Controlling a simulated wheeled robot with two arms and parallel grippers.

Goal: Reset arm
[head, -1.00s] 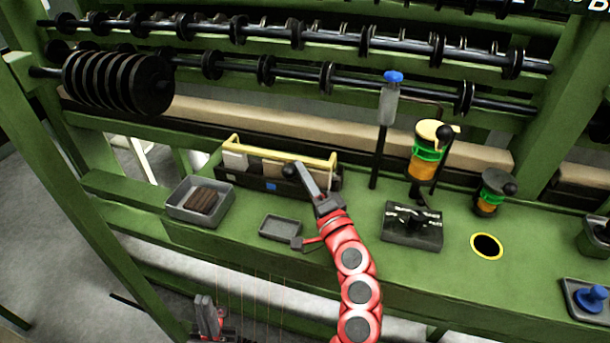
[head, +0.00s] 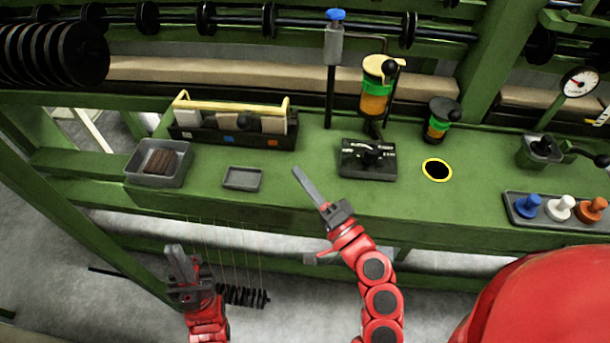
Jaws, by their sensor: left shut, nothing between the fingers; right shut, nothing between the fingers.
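My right gripper (head: 309,186) is at the end of the red arm in the middle of the head view. Its fingers are shut with nothing between them. It is over the front part of the green bench (head: 290,205), right of a small empty grey tray (head: 243,178) and apart from it. My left gripper (head: 177,262) is at the lower left, in front of the bench. Its fingers are shut and empty, pointing up.
A grey tray with brown blocks (head: 132,167), a yellow-handled box (head: 200,140), a black device (head: 367,172), a yellow-ringed hole (head: 437,170) and a tray of coloured knobs (head: 514,212) are on the bench. Black discs (head: 245,297) hang near my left gripper.

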